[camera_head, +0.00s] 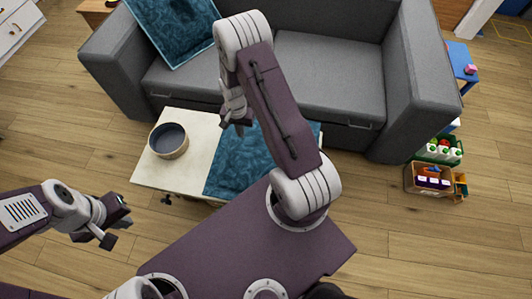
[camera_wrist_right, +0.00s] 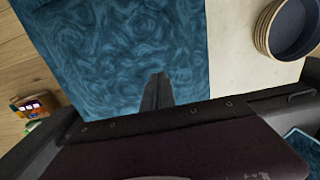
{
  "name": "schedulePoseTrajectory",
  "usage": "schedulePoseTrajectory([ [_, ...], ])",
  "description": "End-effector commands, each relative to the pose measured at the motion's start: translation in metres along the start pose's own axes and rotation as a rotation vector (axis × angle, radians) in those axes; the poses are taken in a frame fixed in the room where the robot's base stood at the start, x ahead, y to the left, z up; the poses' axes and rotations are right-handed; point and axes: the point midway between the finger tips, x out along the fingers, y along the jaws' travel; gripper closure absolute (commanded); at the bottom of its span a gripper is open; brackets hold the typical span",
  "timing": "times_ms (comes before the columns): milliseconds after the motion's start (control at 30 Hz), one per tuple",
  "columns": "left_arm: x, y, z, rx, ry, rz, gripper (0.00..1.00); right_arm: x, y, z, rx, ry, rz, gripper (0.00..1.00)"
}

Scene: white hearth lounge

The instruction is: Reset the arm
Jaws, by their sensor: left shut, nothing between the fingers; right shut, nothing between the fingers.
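My right arm is raised in the middle of the head view and bends over a low table. Its gripper (camera_head: 235,122) is shut and empty above the table, near the edge of a teal cloth. In the right wrist view the closed dark fingers of this gripper (camera_wrist_right: 158,90) point at the teal cloth, with nothing between them. My left arm comes in from the left side of the head view. Its gripper (camera_head: 116,222) is shut and empty over the floor, left of and nearer than the table.
The cream table (camera_head: 152,182) holds a round bowl (camera_head: 169,141) and the teal cloth (camera_head: 240,160). A grey sofa (camera_head: 330,75) with a teal cushion (camera_head: 172,28) stands behind it. A green crate (camera_head: 437,150) and a wooden box (camera_head: 430,181) stand right. Floor at lower right is clear.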

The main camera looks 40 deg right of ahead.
Motion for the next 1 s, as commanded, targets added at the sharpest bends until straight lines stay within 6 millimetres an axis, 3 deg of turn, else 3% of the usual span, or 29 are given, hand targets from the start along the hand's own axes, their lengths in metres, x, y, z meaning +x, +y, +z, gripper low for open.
schedulePoseTrajectory([
  [33,-0.008,0.000,-0.001,0.000,0.000,0.000,1.00,-0.009,0.000,0.000,0.000,0.000,0.000,1.00],
  [533,-0.006,0.000,-0.001,0.000,0.000,0.000,1.00,-0.006,0.000,0.000,0.000,0.000,0.000,1.00],
  [633,-0.015,0.000,-0.002,0.000,0.000,0.000,1.00,-0.023,-0.008,-0.002,-0.014,0.015,-0.013,1.00],
  [667,-0.019,0.000,-0.002,0.000,0.000,0.000,1.00,-0.035,-0.014,-0.005,-0.021,0.031,-0.026,1.00],
  [733,-0.033,0.001,-0.003,0.000,0.000,0.000,1.00,-0.078,-0.033,-0.012,-0.045,0.083,-0.070,1.00],
  [800,-0.052,0.001,-0.005,0.000,0.000,0.000,1.00,-0.139,-0.047,-0.008,-0.079,0.135,-0.119,1.00],
  [900,-0.075,0.002,-0.008,0.000,0.000,0.000,1.00,-0.216,-0.048,0.021,-0.174,0.180,-0.163,1.00],
  [1000,-0.091,0.002,-0.009,0.000,0.000,0.000,1.00,-0.266,-0.031,0.059,-0.324,0.198,-0.172,1.00],
])
